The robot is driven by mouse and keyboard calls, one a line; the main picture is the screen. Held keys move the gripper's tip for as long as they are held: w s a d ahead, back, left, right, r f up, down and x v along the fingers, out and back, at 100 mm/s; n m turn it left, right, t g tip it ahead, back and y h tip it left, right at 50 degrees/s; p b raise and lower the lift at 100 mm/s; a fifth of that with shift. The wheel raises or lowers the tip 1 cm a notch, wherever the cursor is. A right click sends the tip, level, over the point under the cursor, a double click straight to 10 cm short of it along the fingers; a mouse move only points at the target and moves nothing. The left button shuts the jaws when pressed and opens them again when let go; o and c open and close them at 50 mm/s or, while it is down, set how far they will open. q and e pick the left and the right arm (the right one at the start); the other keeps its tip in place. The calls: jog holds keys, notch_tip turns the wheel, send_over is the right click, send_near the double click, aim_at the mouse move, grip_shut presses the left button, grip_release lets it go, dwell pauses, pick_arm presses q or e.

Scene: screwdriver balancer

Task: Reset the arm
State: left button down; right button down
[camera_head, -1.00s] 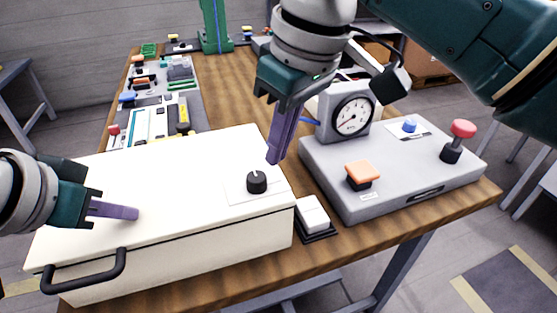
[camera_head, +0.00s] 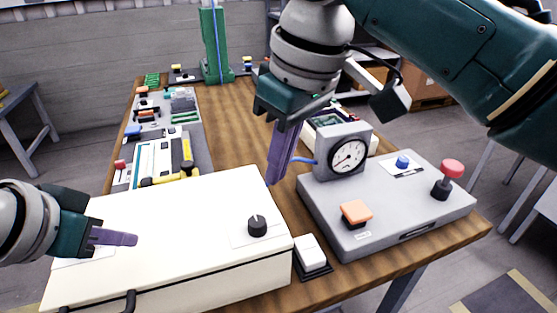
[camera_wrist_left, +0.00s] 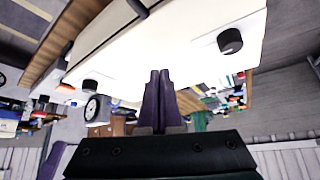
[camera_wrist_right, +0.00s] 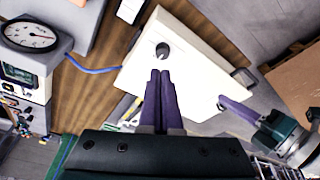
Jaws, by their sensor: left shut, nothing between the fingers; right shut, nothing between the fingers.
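My left gripper (camera_head: 134,239) is shut and empty, in front of or above the left part of the white box (camera_head: 190,215). Its purple fingers (camera_wrist_left: 159,75) are together in the left wrist view. My right gripper (camera_head: 272,182) is shut and empty, pointing down near the box's back right corner. Its closed fingers also show in the right wrist view (camera_wrist_right: 160,75). The box has a black knob (camera_head: 257,226) on its top and a black handle at its front. I cannot tell whether either gripper touches the box.
A grey console (camera_head: 385,215) with a dial gauge (camera_head: 348,156), an orange button (camera_head: 356,212), a blue button (camera_head: 402,162) and a red-topped lever (camera_head: 451,172) stands right. A white switch (camera_head: 310,252) sits between box and console. A green column (camera_head: 213,45) stands at the back.

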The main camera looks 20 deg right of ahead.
pick_arm(q)
notch_tip(320, 180, up, 3)
jog(key=shift+f+p, duration=0.2)
jog(key=shift+p, duration=0.8)
jog(key=shift+f, duration=0.1)
